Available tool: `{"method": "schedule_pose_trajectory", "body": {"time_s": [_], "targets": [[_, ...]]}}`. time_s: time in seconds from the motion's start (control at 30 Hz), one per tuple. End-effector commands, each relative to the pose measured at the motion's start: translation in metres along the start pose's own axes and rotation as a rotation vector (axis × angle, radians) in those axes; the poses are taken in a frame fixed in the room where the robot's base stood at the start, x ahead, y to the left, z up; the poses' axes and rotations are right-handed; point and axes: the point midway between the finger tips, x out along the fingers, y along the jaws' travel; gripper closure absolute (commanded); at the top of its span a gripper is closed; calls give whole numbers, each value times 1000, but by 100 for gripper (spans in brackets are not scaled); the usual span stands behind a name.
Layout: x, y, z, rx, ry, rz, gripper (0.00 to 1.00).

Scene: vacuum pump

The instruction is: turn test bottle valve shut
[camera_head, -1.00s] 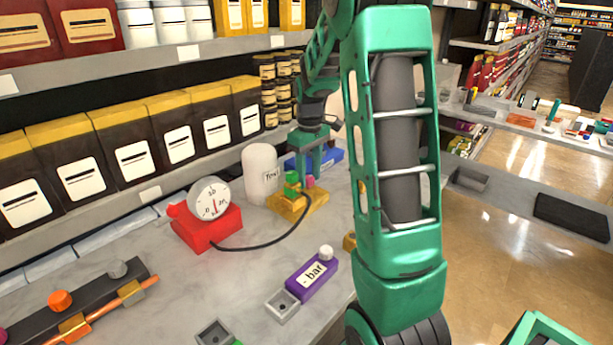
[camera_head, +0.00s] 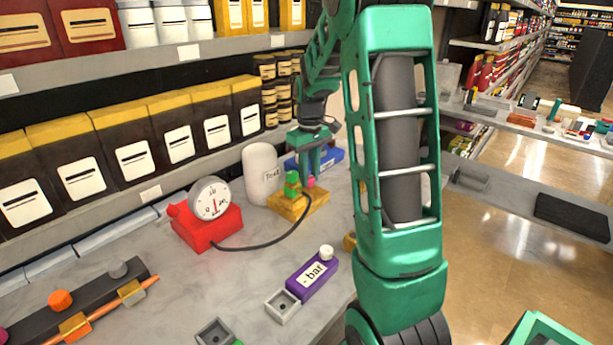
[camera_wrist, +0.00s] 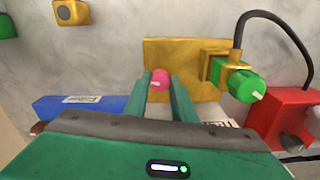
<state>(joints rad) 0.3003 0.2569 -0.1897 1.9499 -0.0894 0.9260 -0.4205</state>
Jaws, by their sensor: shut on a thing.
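A yellow block (camera_head: 290,206) stands on the grey counter in front of the white bottle (camera_head: 261,172), whose label seems to read "Test". It carries a round pink knob (camera_wrist: 159,80) with a pale mark, and a green knob (camera_wrist: 241,83) with a pale mark beside it. My gripper (camera_wrist: 160,82) reaches down with one finger on each side of the pink knob and is shut on it. In the head view the pink knob (camera_head: 310,181) is a small patch below the fingers. The bottle is mostly hidden in the wrist view.
A red gauge base (camera_head: 205,233) is joined by a black hose to the yellow block. A blue block (camera_head: 328,157) lies close behind my gripper. A purple "- bar" block (camera_head: 312,275) and a dark rail (camera_head: 92,298) are nearer. Shelves of boxes line the back.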

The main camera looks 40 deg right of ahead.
Motion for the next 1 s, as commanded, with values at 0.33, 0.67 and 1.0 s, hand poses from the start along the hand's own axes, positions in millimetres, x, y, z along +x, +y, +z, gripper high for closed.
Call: {"method": "schedule_pose_trajectory", "body": {"time_s": [0.33,0.67,1.0], "targets": [[0,0,0,311,0,0,99],[0,-1,0,623,0,-1,99],[0,-2,-1,944,0,-2,99]]}}
